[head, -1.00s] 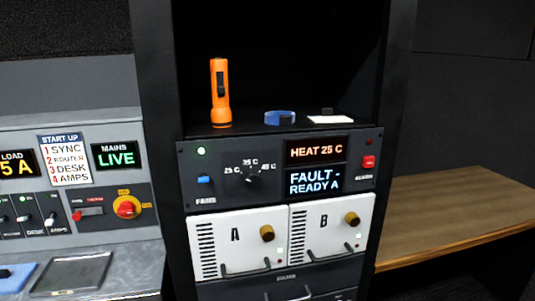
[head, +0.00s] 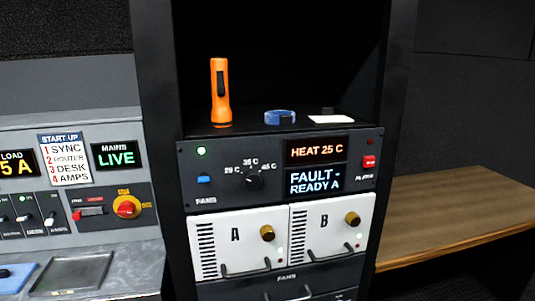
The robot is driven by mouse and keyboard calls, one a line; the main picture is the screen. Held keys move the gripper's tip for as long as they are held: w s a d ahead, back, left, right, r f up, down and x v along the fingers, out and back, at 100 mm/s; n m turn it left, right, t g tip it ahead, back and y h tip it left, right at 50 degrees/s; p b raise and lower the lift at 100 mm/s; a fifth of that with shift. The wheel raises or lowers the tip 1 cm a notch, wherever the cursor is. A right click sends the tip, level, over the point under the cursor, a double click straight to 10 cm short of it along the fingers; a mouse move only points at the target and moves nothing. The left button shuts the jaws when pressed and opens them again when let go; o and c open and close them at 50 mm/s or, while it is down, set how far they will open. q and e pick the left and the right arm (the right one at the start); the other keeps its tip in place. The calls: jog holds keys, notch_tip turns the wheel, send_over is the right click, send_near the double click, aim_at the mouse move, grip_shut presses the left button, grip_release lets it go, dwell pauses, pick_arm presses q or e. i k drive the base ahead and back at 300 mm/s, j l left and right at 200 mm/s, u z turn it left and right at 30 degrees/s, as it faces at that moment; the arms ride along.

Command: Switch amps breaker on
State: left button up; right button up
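The amps breaker (head: 50,218) is a small toggle with a pale lever on the grey panel at the left, above the label that reads AMPS. Its lever looks lower than that of the desk breaker (head: 26,217) beside it, but both are small. A green light shows by the desk breaker; I cannot make out a lit one at the amps breaker. The start-up card (head: 65,160) lists sync, router, desk, amps in order. The mains display (head: 117,155) reads LIVE and the load display (head: 16,163) reads 5 A, cut by the picture edge. Neither gripper is in view.
A wooden desk (head: 455,215) is at right.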

aim_at(49, 222)
jog(key=u, duration=1.35)
